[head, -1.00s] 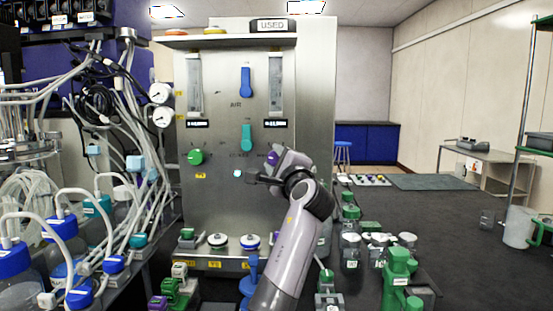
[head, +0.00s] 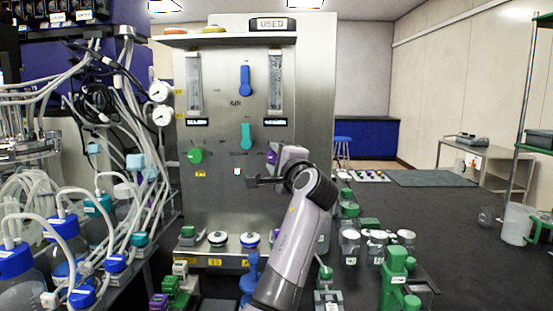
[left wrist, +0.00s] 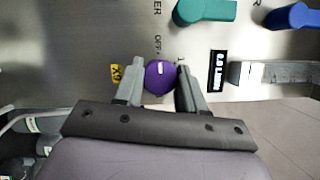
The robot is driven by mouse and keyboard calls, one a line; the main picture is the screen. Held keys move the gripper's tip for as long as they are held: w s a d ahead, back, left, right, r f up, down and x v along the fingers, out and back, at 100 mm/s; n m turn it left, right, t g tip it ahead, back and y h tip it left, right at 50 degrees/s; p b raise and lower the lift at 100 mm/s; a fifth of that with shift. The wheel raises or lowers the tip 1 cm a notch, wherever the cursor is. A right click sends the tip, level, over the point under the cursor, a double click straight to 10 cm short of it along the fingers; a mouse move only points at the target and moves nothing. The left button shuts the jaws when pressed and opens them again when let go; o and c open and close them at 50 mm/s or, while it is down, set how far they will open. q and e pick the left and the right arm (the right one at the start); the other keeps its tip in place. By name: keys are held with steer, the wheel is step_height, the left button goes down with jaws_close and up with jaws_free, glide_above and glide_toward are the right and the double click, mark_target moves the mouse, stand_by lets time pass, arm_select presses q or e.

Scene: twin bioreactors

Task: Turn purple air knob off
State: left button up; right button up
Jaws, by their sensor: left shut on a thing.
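The purple air knob (left wrist: 158,82) is a round knob on the steel panel, with a white mark near its top in the left wrist view. An OFF label (left wrist: 158,44) is printed on the panel just above it there. My left gripper (left wrist: 160,80) has one finger on each side of the knob and is shut on it. In the head view the purple knob (head: 271,157) shows only partly, at the lower right of the panel. My left gripper (head: 272,170) covers part of it there. My right gripper is in neither view.
The panel (head: 218,110) also carries a blue knob (head: 245,80), a teal knob (head: 246,136) and a green knob (head: 195,156). Tubing and blue-capped bottles (head: 15,262) crowd the left. Bottles and green parts (head: 394,280) stand on the dark bench to the right.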

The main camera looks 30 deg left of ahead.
arm_select(q)
steer(key=o, duration=1.1)
steer(key=shift+c, duration=0.2)
steer(key=shift+d, duration=0.1)
steer(key=b+v, duration=0.1)
steer(key=v, duration=0.6)
steer(key=shift+s, duration=0.15)
